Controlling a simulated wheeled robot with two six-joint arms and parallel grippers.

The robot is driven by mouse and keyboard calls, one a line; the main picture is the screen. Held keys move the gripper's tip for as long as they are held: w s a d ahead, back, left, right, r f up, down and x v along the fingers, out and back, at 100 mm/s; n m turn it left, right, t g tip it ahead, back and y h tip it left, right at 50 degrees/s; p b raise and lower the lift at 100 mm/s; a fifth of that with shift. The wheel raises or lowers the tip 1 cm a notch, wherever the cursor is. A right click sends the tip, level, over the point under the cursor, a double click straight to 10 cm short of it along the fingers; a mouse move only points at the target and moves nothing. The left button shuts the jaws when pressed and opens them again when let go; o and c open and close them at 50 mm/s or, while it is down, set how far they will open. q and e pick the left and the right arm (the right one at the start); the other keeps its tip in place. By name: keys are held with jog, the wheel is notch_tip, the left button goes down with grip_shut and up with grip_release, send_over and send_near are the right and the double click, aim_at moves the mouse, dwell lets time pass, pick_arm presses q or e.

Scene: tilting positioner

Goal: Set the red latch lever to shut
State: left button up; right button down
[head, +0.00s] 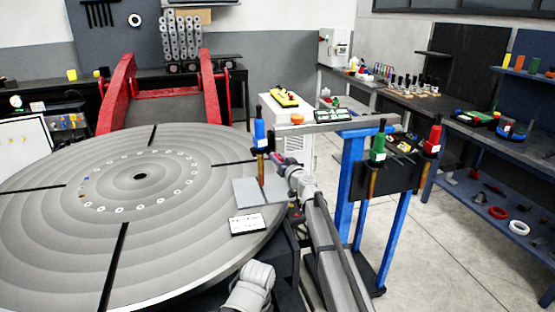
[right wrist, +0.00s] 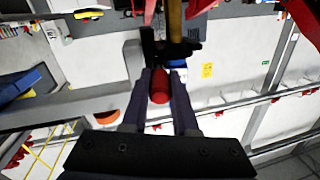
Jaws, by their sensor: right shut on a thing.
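The red latch lever (right wrist: 160,86) shows in the right wrist view as a short rounded red grip between my fingers. My right gripper (right wrist: 160,98) is shut on it, with one dark finger on each side. A black bracket (right wrist: 163,46) lies just beyond the fingertips. In the head view my right gripper (head: 280,161) is at the right edge of the big round table, close to a blue-handled tool (head: 259,135). The lever cannot be made out there, and its set position cannot be told.
The grey round positioner table (head: 120,245) fills the left, with a red frame (head: 118,92) behind it. A blue stand (head: 346,185) carries green-handled (head: 378,142) and red-handled (head: 433,138) tools close right of my arm. Open floor (head: 445,245) lies further right.

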jog(key=shift+s+a+m+t+h, duration=0.15)
jog(key=shift+a+m+h, duration=0.5)
jog(key=shift+m+h, duration=0.95)
jog(key=shift+a+m+t+h, duration=0.25)
jog(key=shift+a+m+h, duration=0.55)
jog(key=shift+h, duration=1.4)
jog(key=shift+s+a+m+t+h, duration=0.15)
jog(key=shift+a+m+h, duration=0.35)
jog(key=shift+m+h, duration=1.15)
jog(key=shift+w+h, duration=0.1)
jog(key=shift+h, duration=0.45)
jog(key=c, duration=0.7)
grip_release()
